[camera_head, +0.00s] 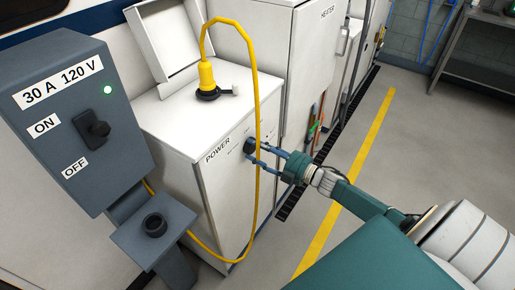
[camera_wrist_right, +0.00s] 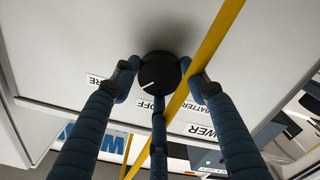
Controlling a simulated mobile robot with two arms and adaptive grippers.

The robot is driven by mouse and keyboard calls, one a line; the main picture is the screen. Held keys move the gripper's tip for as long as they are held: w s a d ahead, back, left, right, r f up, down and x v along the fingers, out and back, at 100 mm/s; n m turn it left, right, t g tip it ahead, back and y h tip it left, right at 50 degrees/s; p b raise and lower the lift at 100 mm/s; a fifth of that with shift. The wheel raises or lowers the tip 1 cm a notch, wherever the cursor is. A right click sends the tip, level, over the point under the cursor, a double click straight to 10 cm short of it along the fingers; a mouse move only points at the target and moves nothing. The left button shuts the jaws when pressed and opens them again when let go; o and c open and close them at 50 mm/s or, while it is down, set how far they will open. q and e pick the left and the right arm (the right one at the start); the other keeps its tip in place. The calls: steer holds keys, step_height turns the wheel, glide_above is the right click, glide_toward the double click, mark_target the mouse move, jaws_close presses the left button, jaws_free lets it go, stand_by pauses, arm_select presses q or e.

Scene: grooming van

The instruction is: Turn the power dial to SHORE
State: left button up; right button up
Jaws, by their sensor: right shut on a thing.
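The power dial (camera_wrist_right: 161,72) is a round black knob on the white cabinet's face. It also shows in the head view (camera_head: 250,146), beside the printed word POWER. In the right wrist view its white pointer line points to the lower left, between the OFF label (camera_wrist_right: 153,103) and a partly hidden label ending in RE (camera_wrist_right: 95,80). A BATTERY label (camera_wrist_right: 193,108) is on the other side. My right gripper (camera_head: 263,155) is shut on the dial, its blue fingers around the rim. My left gripper is not in view.
A yellow cable (camera_head: 256,90) loops from a yellow plug (camera_head: 206,75) on the cabinet top (camera_head: 180,115) and hangs close beside the dial and fingers. A grey 30 A 120 V switch box (camera_head: 75,120) with a green light stands at left.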

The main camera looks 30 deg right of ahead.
steer(key=shift+a, duration=0.2)
stand_by(0.4)
steer(key=o, duration=1.2)
steer(key=shift+c, duration=0.2)
steer(key=shift+s+d, duration=0.25)
steer(key=shift+s, duration=0.2)
steer(key=v, duration=1.1)
